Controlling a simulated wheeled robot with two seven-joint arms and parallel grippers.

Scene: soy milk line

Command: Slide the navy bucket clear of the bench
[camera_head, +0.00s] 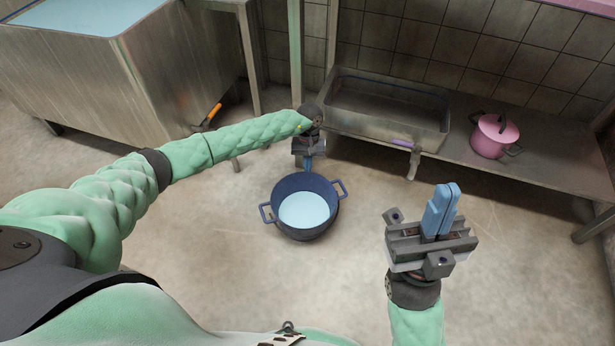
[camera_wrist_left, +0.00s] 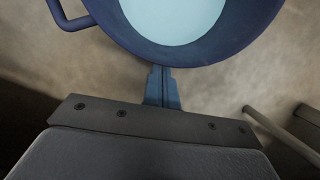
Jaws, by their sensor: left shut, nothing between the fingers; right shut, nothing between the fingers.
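The navy bucket (camera_head: 292,222) stands upright on the floor in the middle of the head view, with a side handle at its left and right and pale liquid inside. It also shows at the top of the left wrist view (camera_wrist_left: 195,52). My left gripper (camera_head: 308,164) is shut and empty at the bucket's far rim, on the bench side. In the left wrist view its fingertips (camera_wrist_left: 162,70) are right at the rim; I cannot tell whether they touch. My right gripper (camera_head: 449,192) is shut and empty, raised to the right of the bucket. The low bench (camera_head: 550,160) runs along the wall behind.
A metal tray (camera_head: 440,140) and a pink pot (camera_head: 494,136) stand on the bench. A large metal tank (camera_head: 130,75) fills the upper left, with an orange-handled item (camera_head: 215,111) beside it. The floor around and in front of the bucket is clear.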

